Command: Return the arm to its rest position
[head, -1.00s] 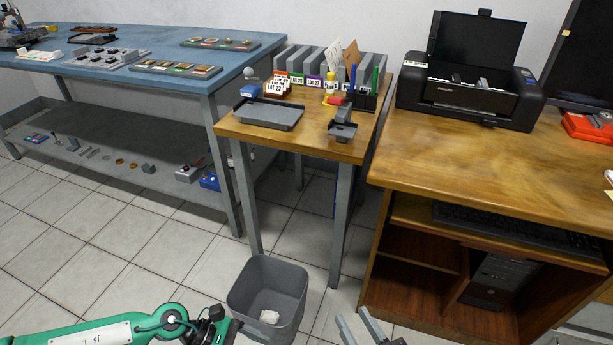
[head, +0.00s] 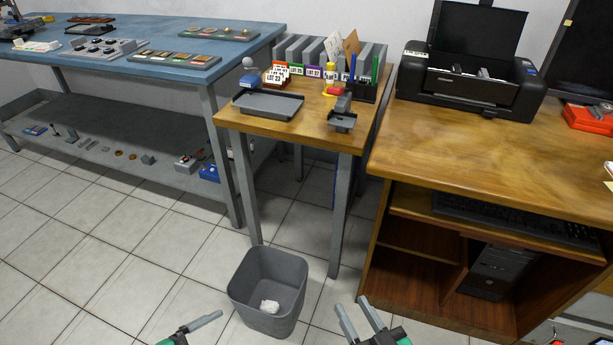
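My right gripper (head: 361,318) shows at the bottom edge, right of the grey bin. Its two grey fingers are spread apart with nothing between them. My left gripper (head: 203,325) shows at the bottom, left of the bin. Only one grey finger shows clearly beside a green part of my arm, so its opening cannot be made out. Most of both arms lies below the picture.
A grey bin (head: 247,296) with crumpled white paper (head: 269,306) stands on the tiled floor between my grippers. Behind it is a small wooden table (head: 300,137) with a grey tray (head: 268,104). A blue workbench (head: 150,68) is left, a wooden desk (head: 480,150) with a printer (head: 470,85) right.

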